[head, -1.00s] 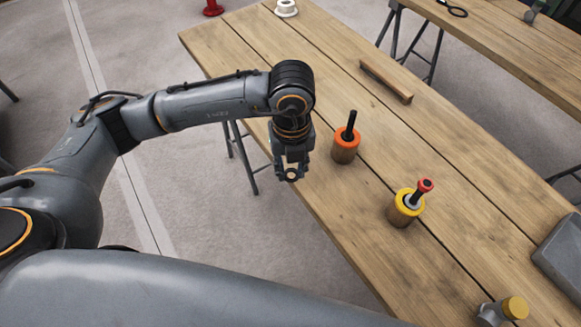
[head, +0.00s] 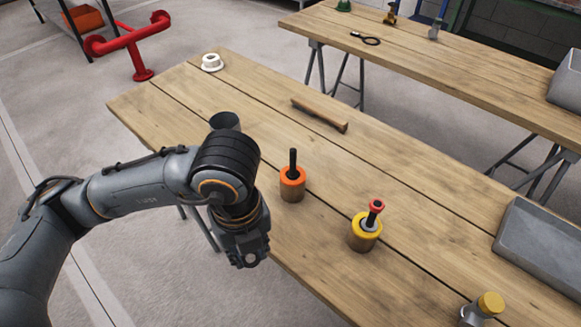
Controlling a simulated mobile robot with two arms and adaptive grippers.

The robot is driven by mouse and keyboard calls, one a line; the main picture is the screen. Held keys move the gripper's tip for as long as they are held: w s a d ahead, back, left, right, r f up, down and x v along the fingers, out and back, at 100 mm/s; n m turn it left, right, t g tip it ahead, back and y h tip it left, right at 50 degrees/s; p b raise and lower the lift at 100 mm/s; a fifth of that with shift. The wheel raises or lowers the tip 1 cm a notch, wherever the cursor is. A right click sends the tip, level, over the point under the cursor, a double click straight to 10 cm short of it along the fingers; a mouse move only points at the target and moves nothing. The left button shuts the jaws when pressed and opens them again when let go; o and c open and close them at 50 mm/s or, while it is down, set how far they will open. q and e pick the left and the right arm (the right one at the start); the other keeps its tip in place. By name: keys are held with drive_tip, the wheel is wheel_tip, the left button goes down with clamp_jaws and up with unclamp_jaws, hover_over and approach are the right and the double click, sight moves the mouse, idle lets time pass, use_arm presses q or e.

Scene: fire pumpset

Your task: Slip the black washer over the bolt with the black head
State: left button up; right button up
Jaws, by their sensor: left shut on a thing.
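An orange-topped block (head: 291,184) stands on the wooden table (head: 330,235) with a black bolt (head: 293,160) upright in it. To its right and nearer, a yellow-topped block (head: 364,232) holds a dark bolt with a red head (head: 376,206) and a light collar at its foot. My left gripper (head: 249,256) hangs by the table's near left edge, lower in the picture than the orange block and apart from it. It is shut on a small dark ring, which looks like the black washer (head: 243,261); a pale round opening shows there. My right gripper is out of view.
A grey cup-like thing (head: 225,121) shows behind my left elbow. A wooden bar (head: 320,114) and white spool (head: 211,62) lie farther back. A grey tray (head: 545,245) and yellow-capped thing (head: 489,304) are at the right. Table between blocks and bar is clear.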

use_arm(q)
drive_tip(key=shift+r, duration=0.1)
idle(0.5)
wheel_tip(320, 180, up, 7)
drive_tip(key=p, duration=0.5)
idle(0.4)
